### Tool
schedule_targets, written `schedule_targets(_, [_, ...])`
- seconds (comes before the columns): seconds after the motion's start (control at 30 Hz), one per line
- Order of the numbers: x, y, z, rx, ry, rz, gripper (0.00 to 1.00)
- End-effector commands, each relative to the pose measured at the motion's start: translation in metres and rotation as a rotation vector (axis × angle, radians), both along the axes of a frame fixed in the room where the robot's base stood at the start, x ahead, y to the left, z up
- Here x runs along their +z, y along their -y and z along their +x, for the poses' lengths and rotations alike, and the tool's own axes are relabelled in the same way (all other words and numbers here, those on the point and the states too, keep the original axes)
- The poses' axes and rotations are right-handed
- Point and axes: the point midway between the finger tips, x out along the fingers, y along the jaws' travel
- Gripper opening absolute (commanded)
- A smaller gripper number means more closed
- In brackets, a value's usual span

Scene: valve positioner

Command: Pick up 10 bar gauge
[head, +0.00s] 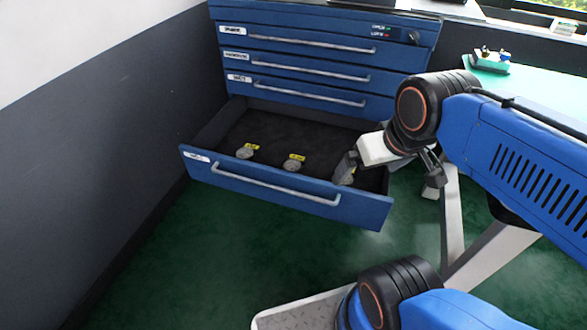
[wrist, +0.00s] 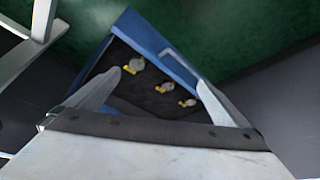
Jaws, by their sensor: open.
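Three small round gauges with yellow tags lie in a row in the open bottom drawer (head: 250,188). In the head view they are the left gauge (head: 245,152), the middle gauge (head: 292,164) and the right gauge (head: 347,179), which is partly hidden by a finger. The tags are too small to read, so I cannot tell which is the 10 bar gauge. My gripper (head: 388,182) is open and empty above the drawer's right end. In the wrist view, all three gauges show beyond the spread fingers (wrist: 157,80), the nearest-looking gauge (wrist: 136,65) close to the left fingertip.
The blue cabinet (head: 310,45) has its upper drawers shut. A dark wall (head: 90,140) stands on the left. A green-topped table (head: 500,85) with small items stands at the right, its pale legs near my arm. The green floor before the drawer is clear.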

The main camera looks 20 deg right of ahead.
Motion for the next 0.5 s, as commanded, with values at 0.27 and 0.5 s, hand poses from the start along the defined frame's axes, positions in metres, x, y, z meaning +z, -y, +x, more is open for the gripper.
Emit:
schedule_targets(0.27, [0.0000,0.0000,0.0000,0.000,0.000,0.000,1.00])
schedule_targets(0.5, [0.0008,-0.0003,0.0034,0.016,-0.005,-0.006,0.76])
